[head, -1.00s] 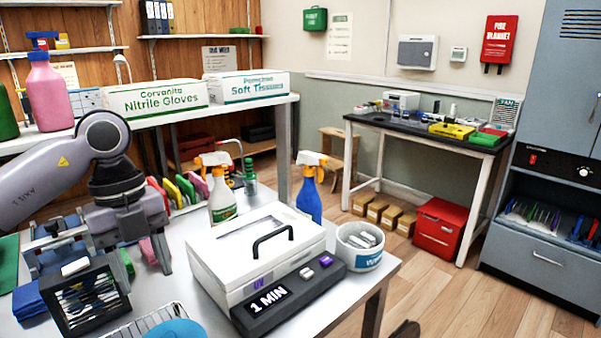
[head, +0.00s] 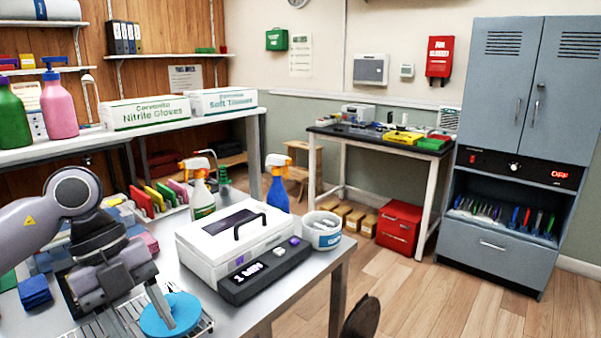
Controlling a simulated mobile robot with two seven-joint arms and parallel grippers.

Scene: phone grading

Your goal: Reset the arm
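My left arm comes in from the left over the grey workbench (head: 250,312). Its gripper (head: 122,318) points down over a wire rack (head: 206,322) at the front left of the bench. The fingers stand wide apart, with no object seen gripped between them. One finger hangs in front of a round blue disc (head: 182,318); whether they touch is unclear. My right gripper is not in view.
A white UV box (head: 205,262) with a dark control panel (head: 262,276) stands right of the gripper. Beside it are a white tub (head: 322,238) and spray bottles (head: 278,192). A grey cabinet (head: 492,255) stands far right. Open floor lies between.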

